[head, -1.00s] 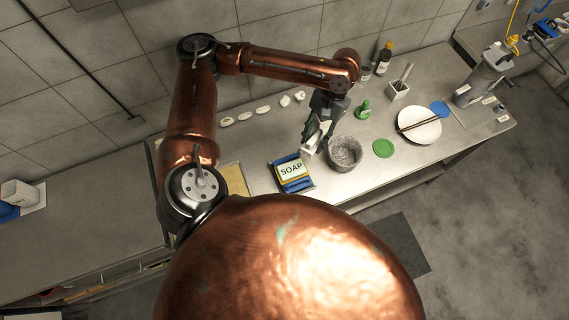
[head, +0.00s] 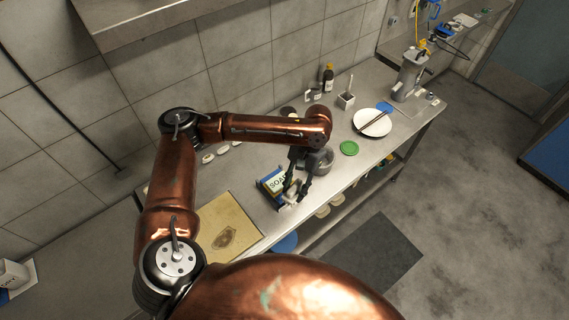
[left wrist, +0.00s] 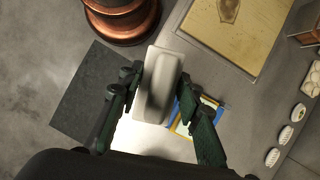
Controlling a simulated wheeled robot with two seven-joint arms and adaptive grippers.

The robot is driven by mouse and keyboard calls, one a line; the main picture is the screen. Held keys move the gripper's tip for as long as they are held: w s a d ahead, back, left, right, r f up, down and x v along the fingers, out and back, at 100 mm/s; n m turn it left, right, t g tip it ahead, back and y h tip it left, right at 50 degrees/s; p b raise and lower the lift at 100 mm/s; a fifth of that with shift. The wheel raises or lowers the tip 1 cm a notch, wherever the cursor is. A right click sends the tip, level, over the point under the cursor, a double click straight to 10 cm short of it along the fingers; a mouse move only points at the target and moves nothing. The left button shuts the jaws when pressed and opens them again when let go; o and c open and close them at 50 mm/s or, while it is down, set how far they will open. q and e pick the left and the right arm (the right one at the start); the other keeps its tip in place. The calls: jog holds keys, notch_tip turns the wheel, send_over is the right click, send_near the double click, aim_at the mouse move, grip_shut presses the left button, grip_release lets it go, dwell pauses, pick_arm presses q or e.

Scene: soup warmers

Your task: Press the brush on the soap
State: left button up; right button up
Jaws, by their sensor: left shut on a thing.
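The soap (head: 274,183) is a box with a pale label reading SOAP, in a blue-edged holder near the table's front edge. My left gripper (head: 292,194) is over the right front side of the soap and partly covers it. It is shut on a pale brush (head: 290,201). In the left wrist view the brush (left wrist: 158,85) sits as a whitish block between the fingers of my left gripper (left wrist: 160,95). The soap (left wrist: 203,110) shows partly behind the right finger there. I cannot tell whether brush and soap touch. My right gripper is not in view.
A grey pot (head: 325,161) stands close right of my left gripper. A green disc (head: 349,148) and a white plate (head: 371,123) lie farther right. A tan board (head: 229,226) lies to the left. Several small pale items lie near the wall.

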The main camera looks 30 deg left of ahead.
pick_arm(q)
jog(key=w+a+f+m+t+y+p, duration=0.35)
jog(key=w+a+m+p, duration=0.45)
jog(key=a+m+p, duration=0.35)
jog(key=shift+g, duration=0.35)
jog(key=f+b, duration=0.1)
jog(key=b, duration=0.1)
jog(key=f+b, duration=0.2)
jog(key=d+f+b, duration=0.1)
jog(key=f+b, duration=0.1)
jog(key=shift+s+f, duration=0.2)
jog(key=shift+f, duration=0.1)
jog(key=shift+f+b, duration=0.3)
jog(key=shift+f, duration=0.1)
dwell(0.4)
dwell(0.5)
jog(key=shift+p, duration=0.35)
dwell(0.7)
jog(key=shift+s, duration=0.1)
dwell(0.6)
